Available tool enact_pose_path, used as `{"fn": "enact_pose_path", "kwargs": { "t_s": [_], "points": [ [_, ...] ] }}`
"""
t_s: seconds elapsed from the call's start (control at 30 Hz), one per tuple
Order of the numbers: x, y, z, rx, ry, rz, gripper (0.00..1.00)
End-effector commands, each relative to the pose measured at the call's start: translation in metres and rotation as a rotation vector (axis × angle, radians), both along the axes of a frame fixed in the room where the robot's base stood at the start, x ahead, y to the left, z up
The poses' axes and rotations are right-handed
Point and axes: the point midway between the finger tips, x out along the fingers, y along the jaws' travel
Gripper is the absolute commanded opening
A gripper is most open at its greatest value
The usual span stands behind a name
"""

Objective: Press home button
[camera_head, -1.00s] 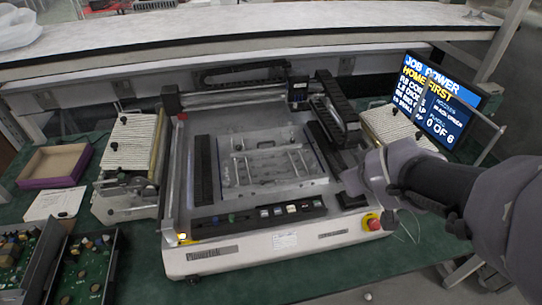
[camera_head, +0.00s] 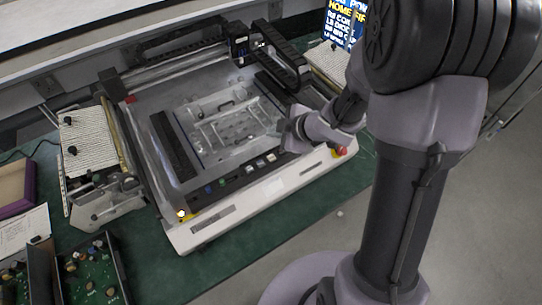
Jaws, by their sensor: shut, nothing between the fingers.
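The machine (camera_head: 285,185) is a low white and grey unit on a green bench top. A dark control strip along its front edge carries a row of small buttons (camera_head: 248,165), some pale and some coloured. I cannot read which one is the home button. My gripper (camera_head: 287,138) is shut and empty, above the machine's right front part, near the right end of the button row. I cannot tell whether it touches the machine. The screen (camera_head: 341,22), with the word HOME in yellow, is partly hidden by my arm.
A red and yellow emergency stop (camera_head: 339,152) sits at the front right corner, beside my gripper. A clear fixture plate (camera_head: 235,125) lies in the machine's middle. Ribbed feeders stand at both sides. Trays of circuit boards (camera_head: 90,275) lie at the lower left.

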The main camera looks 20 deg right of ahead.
Motion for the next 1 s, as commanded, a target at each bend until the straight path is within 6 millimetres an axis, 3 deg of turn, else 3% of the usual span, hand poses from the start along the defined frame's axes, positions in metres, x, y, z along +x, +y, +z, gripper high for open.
{"fn": "enact_pose_path", "kwargs": {
  "t_s": [0.6, 1.0],
  "points": [
    [0.000, 0.000, -0.081, 0.000, 0.001, -0.001, 0.00],
    [0.000, 0.000, -0.085, 0.000, 0.000, -0.002, 0.00]
  ]
}}
